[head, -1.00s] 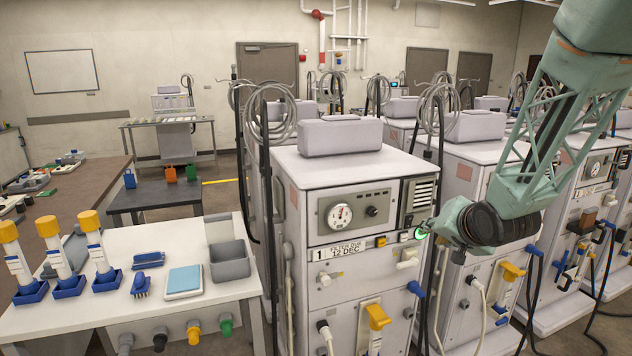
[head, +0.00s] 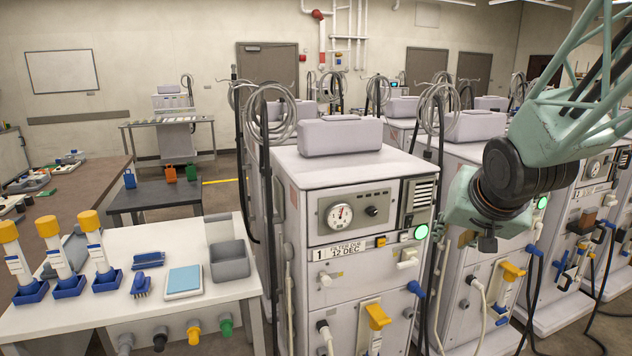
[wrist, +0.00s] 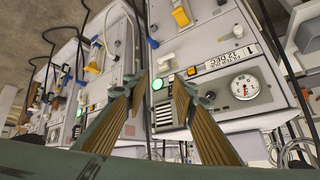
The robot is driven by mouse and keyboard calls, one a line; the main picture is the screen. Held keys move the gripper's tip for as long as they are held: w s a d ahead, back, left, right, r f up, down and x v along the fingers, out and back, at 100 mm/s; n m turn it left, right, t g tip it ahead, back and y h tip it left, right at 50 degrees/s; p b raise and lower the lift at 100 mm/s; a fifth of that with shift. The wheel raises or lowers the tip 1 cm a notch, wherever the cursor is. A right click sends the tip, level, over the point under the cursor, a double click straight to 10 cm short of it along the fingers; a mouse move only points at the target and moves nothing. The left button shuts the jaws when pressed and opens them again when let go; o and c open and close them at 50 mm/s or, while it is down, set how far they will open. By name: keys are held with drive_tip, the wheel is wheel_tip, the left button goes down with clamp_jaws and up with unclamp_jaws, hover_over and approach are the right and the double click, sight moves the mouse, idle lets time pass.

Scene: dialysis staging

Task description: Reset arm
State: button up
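My arm hangs in from the upper right of the head view. Its wrist end (head: 487,212) is to the right of the first dialysis machine (head: 345,285), apart from its front; the fingers are not clear there. In the wrist view my gripper (wrist: 157,85) is open, its two ribbed fingers spread with nothing between them. The machine's round green light (head: 421,232) glows on its front and also shows in the wrist view (wrist: 157,84), in line with the gap between the fingers. The machine's label reads "1 FILTER DUE 12 DEC".
More dialysis machines (head: 470,155) stand in rows behind and to the right. A white table (head: 225,280) at left holds yellow-capped bottles in blue stands, brushes, a blue pad and a grey bin (head: 229,263). Hoses and connectors stick out from the machine fronts.

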drive_tip(key=s+a+r+n+g, duration=0.1)
drive_tip(key=s+a, duration=0.2)
drive_tip(key=s, duration=0.9)
drive_tip(key=s+a+r+n+g+y, duration=0.1)
drive_tip(key=s+a+r+n+g, duration=0.1)
drive_tip(key=s, duration=1.1)
drive_tip(key=s+a+r+n+g, duration=0.1)
drive_tip(key=s+a, duration=0.3)
drive_tip(key=s, duration=0.8)
drive_tip(key=shift+s+a+r, duration=0.25)
drive_tip(key=shift+s+a, duration=0.15)
